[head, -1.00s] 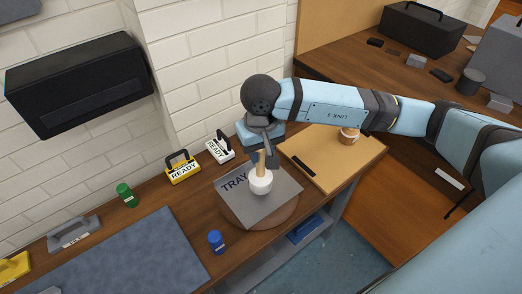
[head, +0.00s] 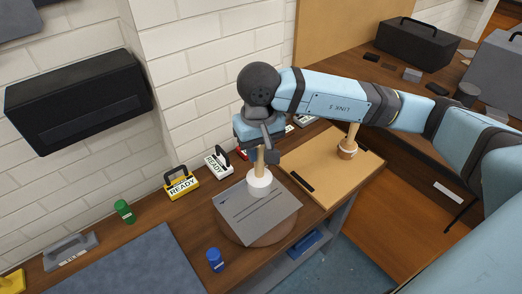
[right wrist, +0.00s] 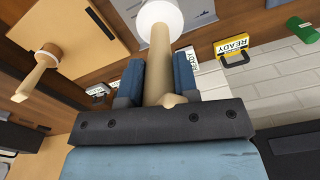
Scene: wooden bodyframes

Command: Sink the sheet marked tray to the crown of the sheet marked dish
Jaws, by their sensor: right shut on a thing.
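My right gripper (head: 262,146) is shut on the wooden handle (head: 260,163) of a tool with a white round end (head: 259,183). The handle also shows between the two fingers in the right wrist view (right wrist: 158,70), with the white end at the top. The white end is over the back part of a grey sheet (head: 262,217); I cannot tell whether it touches. The sheet bears dark lines, and no TRAY or DISH lettering is readable on it now. It lies over a round brown board (head: 285,232). My left gripper is not in view.
A second wooden-handled tool (head: 348,148) stands on a tan board (head: 318,178) at the right. A yellow READY block (head: 181,185), a white READY block (head: 217,163), a green jar (head: 124,211) and a blue jar (head: 214,260) stand around the sheet. A blue-grey mat (head: 120,262) lies at the front left.

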